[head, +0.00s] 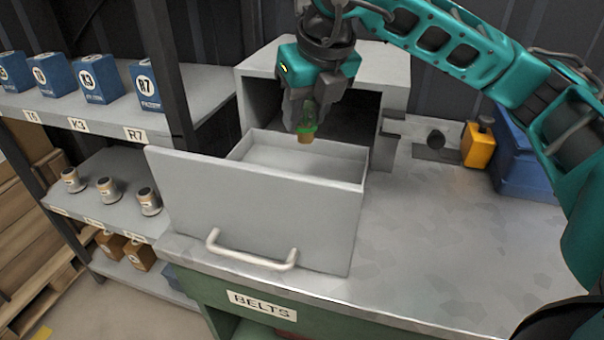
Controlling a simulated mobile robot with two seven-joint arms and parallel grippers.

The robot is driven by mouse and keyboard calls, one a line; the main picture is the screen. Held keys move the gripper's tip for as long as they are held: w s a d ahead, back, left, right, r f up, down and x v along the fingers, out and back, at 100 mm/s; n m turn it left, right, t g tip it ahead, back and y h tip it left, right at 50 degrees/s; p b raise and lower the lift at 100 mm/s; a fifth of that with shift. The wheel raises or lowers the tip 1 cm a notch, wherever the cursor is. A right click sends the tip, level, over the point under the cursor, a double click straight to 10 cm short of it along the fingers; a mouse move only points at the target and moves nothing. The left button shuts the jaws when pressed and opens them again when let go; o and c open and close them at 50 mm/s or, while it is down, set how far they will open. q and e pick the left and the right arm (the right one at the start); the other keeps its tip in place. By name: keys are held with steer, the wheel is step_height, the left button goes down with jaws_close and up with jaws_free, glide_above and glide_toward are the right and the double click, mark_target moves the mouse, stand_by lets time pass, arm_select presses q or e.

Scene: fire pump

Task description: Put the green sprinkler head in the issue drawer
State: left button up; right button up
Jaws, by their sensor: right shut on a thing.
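The green sprinkler head (306,130) is small, with a green body and a brownish tip pointing down. My right gripper (307,108) is shut on it and holds it above the open drawer (255,212). The drawer is light grey with a white handle on its front, and it is pulled out of a grey cabinet (397,62) on the workbench. The visible part of the drawer's inside looks empty. The sprinkler head appears apart from the drawer floor. My left gripper is not in view.
A shelf (205,97) on the left carries several blue boxes, metal fittings and brown boxes. A yellow object (477,143) and a blue bin (525,165) stand at the bench's back right. The bench top (450,230) right of the drawer is clear.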

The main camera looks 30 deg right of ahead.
mark_target(307, 142)
step_height(307, 142, down, 7)
steer(key=shift+f+b, duration=0.1)
steer(key=shift+b, duration=0.2)
step_height(307, 142, down, 4)
steer(key=shift+f, duration=0.1)
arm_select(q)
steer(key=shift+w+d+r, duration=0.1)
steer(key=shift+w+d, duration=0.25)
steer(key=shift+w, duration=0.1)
arm_select(e)
steer(key=shift+f+b, duration=0.1)
steer(key=shift+b, duration=0.35)
steer(key=o, duration=1.1)
